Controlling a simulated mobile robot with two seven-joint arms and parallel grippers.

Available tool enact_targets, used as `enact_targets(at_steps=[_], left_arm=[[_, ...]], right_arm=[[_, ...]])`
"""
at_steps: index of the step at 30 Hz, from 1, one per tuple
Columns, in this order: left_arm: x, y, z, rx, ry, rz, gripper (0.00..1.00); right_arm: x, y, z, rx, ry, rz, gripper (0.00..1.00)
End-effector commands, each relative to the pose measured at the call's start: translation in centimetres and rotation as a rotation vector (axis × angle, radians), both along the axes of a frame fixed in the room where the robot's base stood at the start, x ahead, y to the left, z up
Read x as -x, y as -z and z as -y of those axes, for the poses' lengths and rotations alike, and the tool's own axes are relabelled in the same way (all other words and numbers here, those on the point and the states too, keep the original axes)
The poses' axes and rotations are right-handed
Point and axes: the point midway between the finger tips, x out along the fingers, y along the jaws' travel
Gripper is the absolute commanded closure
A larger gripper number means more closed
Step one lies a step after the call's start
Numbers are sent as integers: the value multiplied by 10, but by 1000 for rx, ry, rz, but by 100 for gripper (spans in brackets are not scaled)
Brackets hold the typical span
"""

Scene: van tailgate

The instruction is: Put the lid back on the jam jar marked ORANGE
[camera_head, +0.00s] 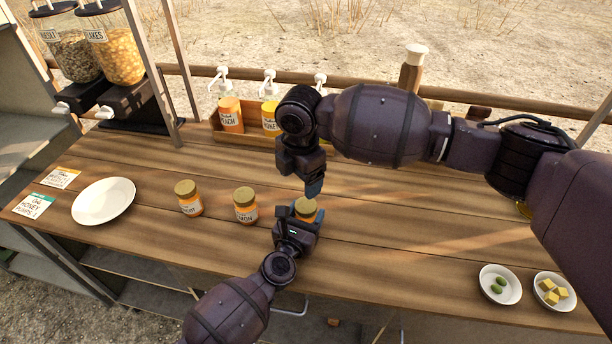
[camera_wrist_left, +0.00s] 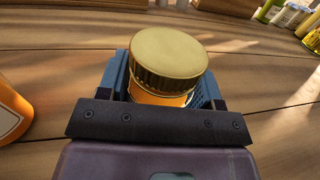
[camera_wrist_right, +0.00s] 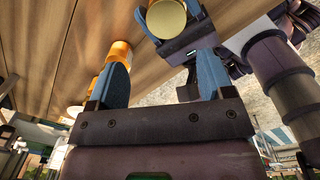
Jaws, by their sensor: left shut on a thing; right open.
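An orange jam jar (camera_wrist_left: 158,98) is between the blue fingers of my left gripper (camera_head: 304,222), which is shut on it. The jar appears upright at the table. A gold ribbed lid (camera_wrist_left: 170,57) sits on top of it; I cannot tell whether it is fully screwed down. The lid also shows in the head view (camera_head: 306,204) and right wrist view (camera_wrist_right: 166,17). The label of this jar is hidden, so ORANGE cannot be read. My right gripper (camera_head: 314,187) is just behind and above the jar, pointing down. Its fingers (camera_wrist_right: 160,78) are apart with nothing between them.
Two other gold-lidded jars, one ending in MON (camera_head: 246,206) and one farther left (camera_head: 189,198), stand left of my grippers. A white plate (camera_head: 104,201) is at the left. Two small bowls (camera_head: 500,284) (camera_head: 555,291) are at the right front. Pump bottles (camera_head: 230,115) stand behind.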

Motion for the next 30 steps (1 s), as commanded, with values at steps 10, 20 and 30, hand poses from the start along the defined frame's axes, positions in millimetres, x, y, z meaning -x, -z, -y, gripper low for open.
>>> enact_targets(at_steps=[10,20,30], left_arm=[[0,0,0,-1,0,-1,100],[0,0,0,-1,0,-1,100],[0,0,0,-1,0,0,100]], right_arm=[[0,0,11,14,-262,-19,26],[0,0,12,13,-278,-21,26],[0,22,12,14,-275,-24,26]])
